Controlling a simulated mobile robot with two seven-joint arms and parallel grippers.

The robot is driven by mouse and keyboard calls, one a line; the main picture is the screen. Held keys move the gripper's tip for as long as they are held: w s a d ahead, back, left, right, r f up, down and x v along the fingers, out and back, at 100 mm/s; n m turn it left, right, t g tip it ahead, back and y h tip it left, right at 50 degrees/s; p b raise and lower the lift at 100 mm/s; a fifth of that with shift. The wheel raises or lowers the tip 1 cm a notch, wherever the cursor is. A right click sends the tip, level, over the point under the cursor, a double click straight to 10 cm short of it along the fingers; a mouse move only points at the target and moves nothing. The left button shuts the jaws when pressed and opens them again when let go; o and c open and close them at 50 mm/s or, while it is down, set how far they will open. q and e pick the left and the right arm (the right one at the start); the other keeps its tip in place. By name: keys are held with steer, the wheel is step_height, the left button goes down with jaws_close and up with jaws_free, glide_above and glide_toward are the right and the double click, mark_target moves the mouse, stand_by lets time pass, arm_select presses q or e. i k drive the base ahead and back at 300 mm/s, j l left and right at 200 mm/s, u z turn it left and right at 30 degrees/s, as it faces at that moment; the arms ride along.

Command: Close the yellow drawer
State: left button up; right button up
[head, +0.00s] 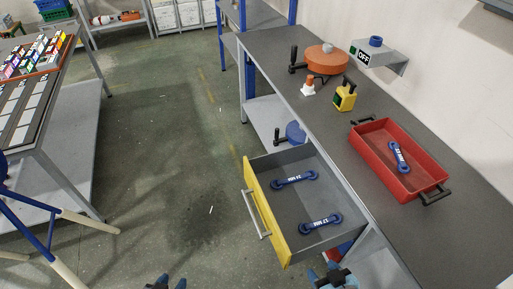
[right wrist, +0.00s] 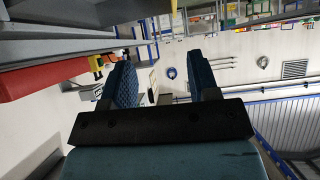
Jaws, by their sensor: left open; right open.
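The yellow drawer (head: 265,214) is pulled out from under the workbench, with a yellow front, grey inside and a pale bar handle (head: 256,214). Two blue wrench-like tools (head: 295,180) lie in it. My left gripper (head: 166,283) is open and empty at the bottom edge of the head view, left of the drawer and apart from it. My right gripper (head: 329,277) is open beside the drawer's near side, at the bottom edge. Its two blue fingers also show apart and empty in the right wrist view (right wrist: 165,80).
The workbench top (head: 310,115) carries a red tray (head: 388,165) with another blue tool, a yellow block (head: 345,97) and an orange round object (head: 326,58). Another table (head: 70,120) stands at left. The floor left of the drawer is clear.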

mark_target(281, 211)
steer(key=i+j, duration=0.15)
steer(key=j, duration=0.25)
steer(key=i+j+z, duration=0.1)
steer(key=j, duration=0.25)
steer(key=i+j, duration=0.15)
steer(key=j, duration=0.25)
steer(key=i+j+z, duration=0.1)
steer(key=j, duration=0.3)
steer(key=i, duration=0.05)
